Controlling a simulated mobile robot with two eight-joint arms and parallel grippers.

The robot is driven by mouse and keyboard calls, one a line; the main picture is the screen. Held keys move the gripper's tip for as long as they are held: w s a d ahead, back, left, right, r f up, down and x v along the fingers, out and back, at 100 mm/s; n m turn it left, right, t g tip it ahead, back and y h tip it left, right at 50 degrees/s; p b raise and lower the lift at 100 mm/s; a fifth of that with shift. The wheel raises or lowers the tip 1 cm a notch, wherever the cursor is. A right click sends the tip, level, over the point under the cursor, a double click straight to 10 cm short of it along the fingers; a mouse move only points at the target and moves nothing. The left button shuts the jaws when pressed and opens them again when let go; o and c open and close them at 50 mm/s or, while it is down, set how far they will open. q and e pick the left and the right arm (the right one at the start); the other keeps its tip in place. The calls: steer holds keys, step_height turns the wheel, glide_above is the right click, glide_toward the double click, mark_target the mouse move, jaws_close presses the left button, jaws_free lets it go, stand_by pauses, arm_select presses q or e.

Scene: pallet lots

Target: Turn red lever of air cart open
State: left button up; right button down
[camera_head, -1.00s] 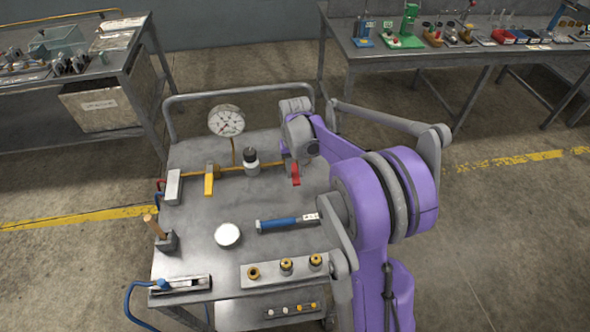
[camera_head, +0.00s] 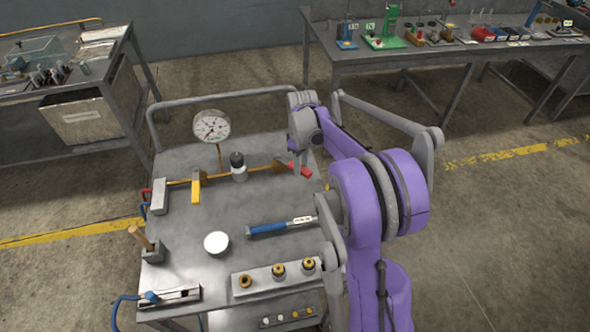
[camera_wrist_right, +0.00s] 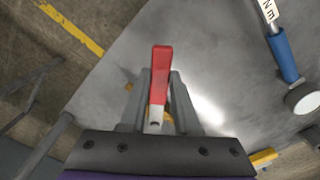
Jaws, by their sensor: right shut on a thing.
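The air cart (camera_head: 190,235) is a grey metal table with a brass pipe line (camera_head: 262,169) running across it. The red lever (camera_head: 304,172) is at the right end of this line, slanting to the right in the head view. My right gripper (camera_head: 302,168) is at the lever, its fingers partly hidden by my arm. In the right wrist view the red lever (camera_wrist_right: 162,62) stands between the two fingers of the right gripper (camera_wrist_right: 160,85), which is shut on it. My left gripper is not in view.
Benches stand behind.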

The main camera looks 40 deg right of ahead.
steer(key=d+n, duration=0.1)
steer(key=n, duration=0.1)
steer(key=w+d+n, duration=0.1)
steer(key=d+n, duration=0.1)
steer(key=shift+w+d+n, duration=0.2)
steer(key=shift+n, duration=0.1)
steer(key=shift+w+d+n, duration=0.65)
steer(key=shift+d+n, duration=0.05)
steer(key=shift+n, duration=0.5)
steer(key=shift+w+d+n, duration=0.3)
steer(key=shift+w+n, duration=0.15)
steer(key=shift+n, duration=0.3)
steer(key=shift+w+d+n, duration=0.25)
steer(key=shift+w+n, duration=0.15)
steer(key=shift+n, duration=0.35)
steer(key=c, duration=0.6)
jaws_free()
steer(key=shift+c, duration=0.2)
step_height(320, 180, up, 11)
steer(key=shift+p, duration=0.3)
